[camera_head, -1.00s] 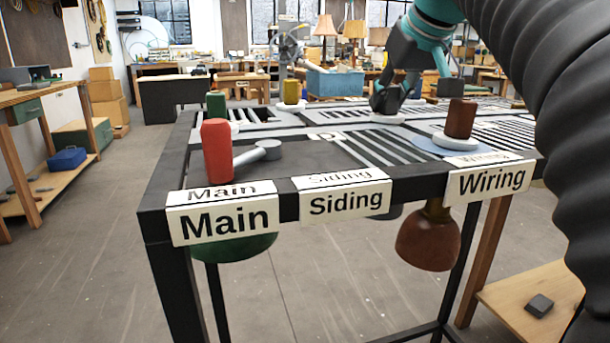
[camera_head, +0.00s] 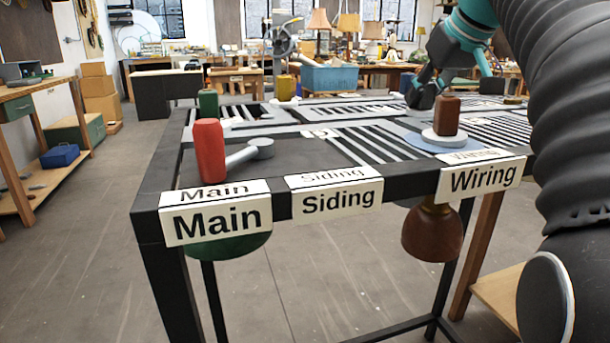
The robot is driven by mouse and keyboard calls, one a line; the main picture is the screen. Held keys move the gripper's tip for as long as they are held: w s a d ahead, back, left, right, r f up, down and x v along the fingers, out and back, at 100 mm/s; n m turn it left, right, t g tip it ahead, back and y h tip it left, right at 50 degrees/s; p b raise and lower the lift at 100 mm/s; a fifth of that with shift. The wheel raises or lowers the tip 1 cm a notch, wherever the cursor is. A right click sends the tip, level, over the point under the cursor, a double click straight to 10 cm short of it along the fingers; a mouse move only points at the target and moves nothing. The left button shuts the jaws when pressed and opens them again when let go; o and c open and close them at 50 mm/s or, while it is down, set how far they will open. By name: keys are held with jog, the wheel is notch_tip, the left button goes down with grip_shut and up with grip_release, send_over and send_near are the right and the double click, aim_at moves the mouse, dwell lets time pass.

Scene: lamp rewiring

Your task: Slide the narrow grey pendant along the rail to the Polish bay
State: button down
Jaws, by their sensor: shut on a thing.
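My gripper (camera_head: 424,100) reaches down from the upper right onto the slotted table, just behind a brown block handle (camera_head: 447,115). Its fingers are shut on a handle that they and the brown block mostly hide. The narrow grey pendant is not clearly visible. A small dark edge (camera_head: 408,202) shows under the table beside the brown shade and may be part of it. The dark slotted rail table (camera_head: 290,155) carries Main (camera_head: 216,219), Siding (camera_head: 338,200) and Wiring (camera_head: 482,180) signs on its near edge. No Polish sign is readable here.
A red handle (camera_head: 209,150) with a grey arm (camera_head: 262,148) stands at the near left, above a green shade (camera_head: 228,247). The brown shade (camera_head: 432,233) hangs below Wiring. Green (camera_head: 208,102) and yellow (camera_head: 284,88) handles stand further back. Open floor (camera_head: 70,270) lies left.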

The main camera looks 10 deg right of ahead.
jog(key=shift+d, duration=0.3)
jog(key=shift+w+d, duration=0.7)
jog(key=shift+d, duration=2.55)
jog(key=shift+w+d, duration=0.65)
jog(key=shift+d, duration=2.6)
jog(key=shift+w+d, duration=0.7)
jog(key=shift+d, duration=2.55)
jog(key=shift+s, duration=0.1)
jog(key=s+d+b, duration=0.2)
jog(key=s+b, duration=0.1)
jog(key=s, duration=1)
jog(key=shift+s+d, duration=0.3)
jog(key=shift+d, duration=0.1)
jog(key=c, duration=0.8)
grip_release()
jog(key=shift+c, duration=0.2)
